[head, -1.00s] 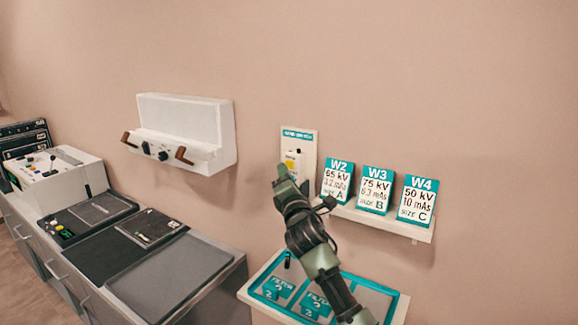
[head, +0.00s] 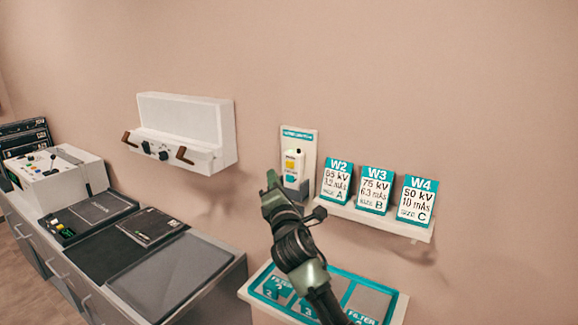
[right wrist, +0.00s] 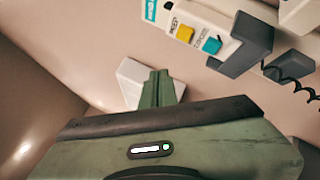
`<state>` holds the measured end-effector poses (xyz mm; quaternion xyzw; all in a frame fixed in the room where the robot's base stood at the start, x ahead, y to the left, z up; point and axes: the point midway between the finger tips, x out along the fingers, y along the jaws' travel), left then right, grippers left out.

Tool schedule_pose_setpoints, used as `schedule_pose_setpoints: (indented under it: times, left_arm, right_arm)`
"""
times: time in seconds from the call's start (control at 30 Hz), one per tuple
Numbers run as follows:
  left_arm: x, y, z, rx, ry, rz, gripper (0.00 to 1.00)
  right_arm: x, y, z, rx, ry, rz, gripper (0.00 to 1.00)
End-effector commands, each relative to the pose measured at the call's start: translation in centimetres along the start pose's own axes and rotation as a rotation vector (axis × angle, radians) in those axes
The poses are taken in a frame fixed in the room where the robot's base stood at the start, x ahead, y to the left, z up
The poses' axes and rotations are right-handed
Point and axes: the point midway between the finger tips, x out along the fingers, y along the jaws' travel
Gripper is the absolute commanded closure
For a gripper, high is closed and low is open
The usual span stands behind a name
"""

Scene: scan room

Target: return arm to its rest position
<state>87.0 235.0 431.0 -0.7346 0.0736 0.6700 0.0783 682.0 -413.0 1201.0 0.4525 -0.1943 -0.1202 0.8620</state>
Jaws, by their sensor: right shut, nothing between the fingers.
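My right arm comes up from the bottom of the head view, and its green gripper (head: 271,180) is in front of the wall, just below and left of the hand switch. The gripper is shut and empty. In the right wrist view its fingers (right wrist: 158,88) are together, apart from the switch. The white hand switch (head: 292,165) sits upright in a grey holder on a wall plate. In the right wrist view the switch (right wrist: 205,28) shows a yellow and a teal button, with a coiled black cord beside it. My left gripper is not in view.
A wall shelf (head: 380,222) holds cards W2, W3 and W4, right of my arm. A filter tray (head: 375,300) lies below, partly hidden by my arm. A white wall unit (head: 186,120) with brown handles is at left, above a counter with a control console (head: 62,175).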

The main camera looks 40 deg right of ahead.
Motion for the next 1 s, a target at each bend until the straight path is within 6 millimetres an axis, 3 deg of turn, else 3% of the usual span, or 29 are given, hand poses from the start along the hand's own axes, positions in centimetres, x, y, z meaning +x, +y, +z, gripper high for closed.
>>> schedule_pose_setpoints:
  times: [0.43,0.57,0.67,0.77,0.9,1.0]
  left_arm:
    - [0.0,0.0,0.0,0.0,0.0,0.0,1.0]
    - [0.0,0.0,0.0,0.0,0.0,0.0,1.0]
    - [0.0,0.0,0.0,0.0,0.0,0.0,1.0]
    - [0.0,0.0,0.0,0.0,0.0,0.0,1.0]
    - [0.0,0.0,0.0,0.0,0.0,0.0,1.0]
    - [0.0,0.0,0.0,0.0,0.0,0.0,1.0]
  right_arm:
    - [0.0,0.0,0.0,0.0,0.0,-0.001,1.0]
    - [-1.2,-1.4,-1.1,0.061,0.023,-0.042,1.0]
    - [-4.2,-4.4,-3.5,0.205,0.067,-0.143,1.0]
    - [-9.2,-8.5,-6.7,0.416,0.113,-0.309,1.0]
    - [-17.9,-13.5,-10.7,0.712,0.136,-0.589,1.0]
    - [-24.7,-16.2,-12.9,0.896,0.117,-0.805,1.0]
